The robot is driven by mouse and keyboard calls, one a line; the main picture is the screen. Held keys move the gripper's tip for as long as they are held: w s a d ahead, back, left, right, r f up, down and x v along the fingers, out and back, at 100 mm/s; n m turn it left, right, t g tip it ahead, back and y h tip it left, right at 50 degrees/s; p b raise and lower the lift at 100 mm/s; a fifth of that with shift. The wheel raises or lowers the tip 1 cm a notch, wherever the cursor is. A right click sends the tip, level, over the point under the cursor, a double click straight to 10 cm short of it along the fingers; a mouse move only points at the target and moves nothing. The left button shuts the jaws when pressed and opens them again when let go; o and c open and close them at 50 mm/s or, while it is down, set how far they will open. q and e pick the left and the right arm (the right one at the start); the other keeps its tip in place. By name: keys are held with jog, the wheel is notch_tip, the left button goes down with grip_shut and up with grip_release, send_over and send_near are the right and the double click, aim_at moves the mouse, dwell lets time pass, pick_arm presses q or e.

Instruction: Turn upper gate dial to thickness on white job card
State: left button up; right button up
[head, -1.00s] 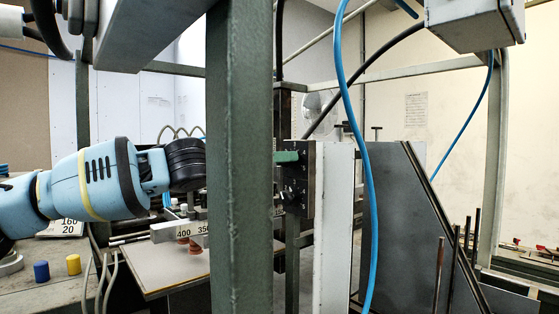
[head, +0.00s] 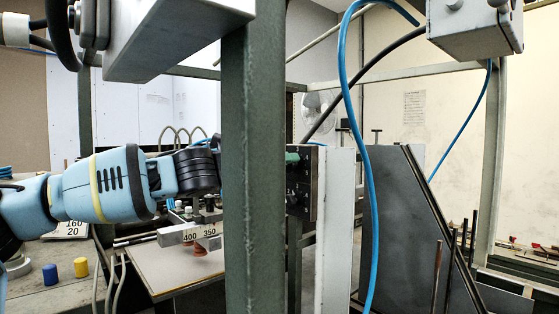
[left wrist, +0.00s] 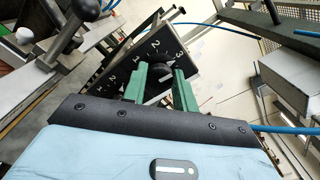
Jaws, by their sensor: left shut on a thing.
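A black dial plate with white numbers (left wrist: 182,72) sits ahead of my left gripper in the left wrist view. My left gripper (left wrist: 161,88) has its two green fingers closed around the dark upper gate dial knob (left wrist: 158,72), which they partly hide. I cannot read its exact setting. My right gripper is not in view.
A thick green post (head: 252,200) stands in front of my left wrist. A blue hose (head: 375,200) hangs right of the plate. A blue (head: 50,274) and a yellow cylinder (head: 80,267) stand at lower left. A bar marked "400" and "350" (head: 190,235) lies above a board (head: 170,268).

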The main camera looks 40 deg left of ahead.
pick_arm(q)
jog(key=shift+f+n, duration=0.2)
jog(key=shift+n, duration=6.2)
jog(key=o, duration=1)
jog(key=shift+p, duration=0.3)
